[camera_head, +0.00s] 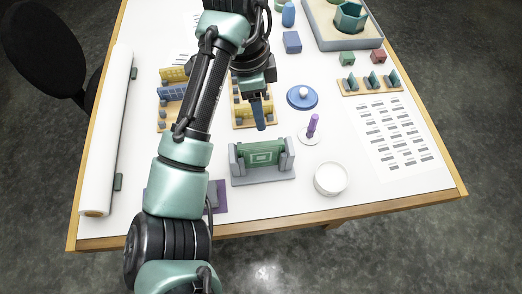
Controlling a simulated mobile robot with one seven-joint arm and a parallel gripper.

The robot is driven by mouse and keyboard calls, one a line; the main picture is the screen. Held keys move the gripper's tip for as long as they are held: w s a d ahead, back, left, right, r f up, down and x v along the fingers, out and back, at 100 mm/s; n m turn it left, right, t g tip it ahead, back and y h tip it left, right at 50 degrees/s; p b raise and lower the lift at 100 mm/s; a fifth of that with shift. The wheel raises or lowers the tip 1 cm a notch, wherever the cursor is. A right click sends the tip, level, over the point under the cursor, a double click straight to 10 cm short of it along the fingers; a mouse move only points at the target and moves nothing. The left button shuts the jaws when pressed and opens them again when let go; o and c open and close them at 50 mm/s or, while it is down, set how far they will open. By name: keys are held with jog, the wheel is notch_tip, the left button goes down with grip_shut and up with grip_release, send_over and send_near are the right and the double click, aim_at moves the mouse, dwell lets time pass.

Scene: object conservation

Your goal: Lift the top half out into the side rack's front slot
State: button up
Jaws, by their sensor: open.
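A green block with a pale rectangular mark (265,154) stands upright between the end walls of a grey holder (262,178). I cannot tell for certain whether this is the piece with the top half. My gripper (259,125) hangs behind the green block in the picture, with its blue fingers pointing down, open and seemingly empty. An orange rack with several dark green upright pieces (370,82) stands at the right. Two orange racks lie behind, one under my gripper (240,118) and one partly behind my arm (173,75). Which rack is the side rack is unclear.
A long white roll (108,130) lies along the left edge. A printed sheet (396,132) covers the right.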

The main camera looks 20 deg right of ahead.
aim_at(261, 144)
jog(key=shift+y, duration=0.7)
jog(key=f+b, duration=0.1)
jog(key=f, duration=0.1)
jog(key=f+b, duration=0.1)
jog(key=f, duration=0.2)
jog(key=s+f+b, duration=0.1)
jog(key=f, duration=0.1)
jog(key=shift+d+f, duration=0.35)
jog(key=shift+d, duration=0.05)
jog(key=shift+s+a+f, duration=0.1)
jog(key=shift+a+f, duration=0.15)
jog(key=shift+f, duration=1.15)
jog(key=shift+s+a+f, duration=0.1)
jog(key=shift+a+f, duration=0.1)
jog(key=shift+f, duration=1.2)
jog(key=shift+w, duration=0.1)
grip_shut()
